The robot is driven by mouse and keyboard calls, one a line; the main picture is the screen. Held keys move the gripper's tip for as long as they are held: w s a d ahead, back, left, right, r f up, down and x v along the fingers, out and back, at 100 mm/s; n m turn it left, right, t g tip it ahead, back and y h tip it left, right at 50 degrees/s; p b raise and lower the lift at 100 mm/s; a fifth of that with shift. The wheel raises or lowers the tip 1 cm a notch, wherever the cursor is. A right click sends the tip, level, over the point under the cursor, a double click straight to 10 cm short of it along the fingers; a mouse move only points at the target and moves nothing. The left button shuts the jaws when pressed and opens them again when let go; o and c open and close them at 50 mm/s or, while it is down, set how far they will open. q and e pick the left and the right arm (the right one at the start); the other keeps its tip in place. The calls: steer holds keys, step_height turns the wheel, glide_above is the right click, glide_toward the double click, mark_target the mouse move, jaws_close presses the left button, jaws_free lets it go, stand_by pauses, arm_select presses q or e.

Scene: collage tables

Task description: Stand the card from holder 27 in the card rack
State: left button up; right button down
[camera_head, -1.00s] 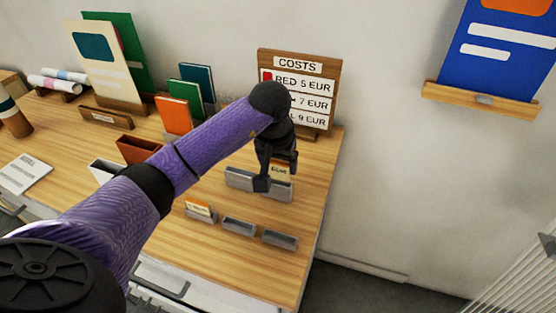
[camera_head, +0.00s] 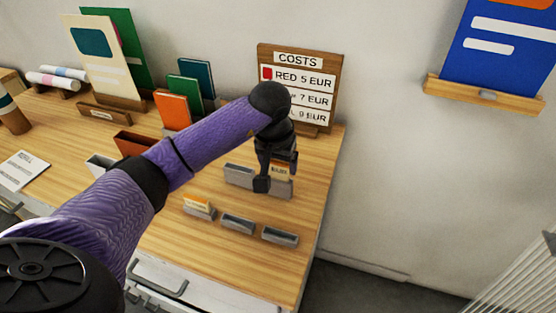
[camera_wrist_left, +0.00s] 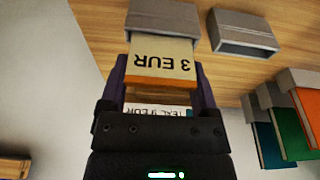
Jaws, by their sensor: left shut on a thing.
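My left gripper (camera_head: 272,180) is shut on a pale card (camera_head: 281,169) with an orange top edge. In the left wrist view the card (camera_wrist_left: 162,52) reads "3 EUR", upside down, between the two fingers (camera_wrist_left: 160,82). The card is at the right part of the grey card rack (camera_head: 240,175); whether its lower edge is inside the slot or just above it, I cannot tell. The rack's other slot (camera_wrist_left: 246,36) looks empty. A small holder (camera_head: 200,212) in front carries another orange-edged card. Holder numbers are unreadable. My right gripper is not in view.
Two empty small holders (camera_head: 237,224) (camera_head: 280,236) stand in front of the rack. The wooden COSTS sign (camera_head: 297,60) stands behind it. Orange, green and teal books (camera_head: 196,72) stand to the left. The table's right edge is close.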

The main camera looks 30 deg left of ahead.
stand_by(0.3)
arm_select(q)
steer(key=shift+f+b, duration=0.55)
steer(key=shift+f, duration=0.1)
steer(key=o, duration=1)
steer(key=shift+r, duration=0.1)
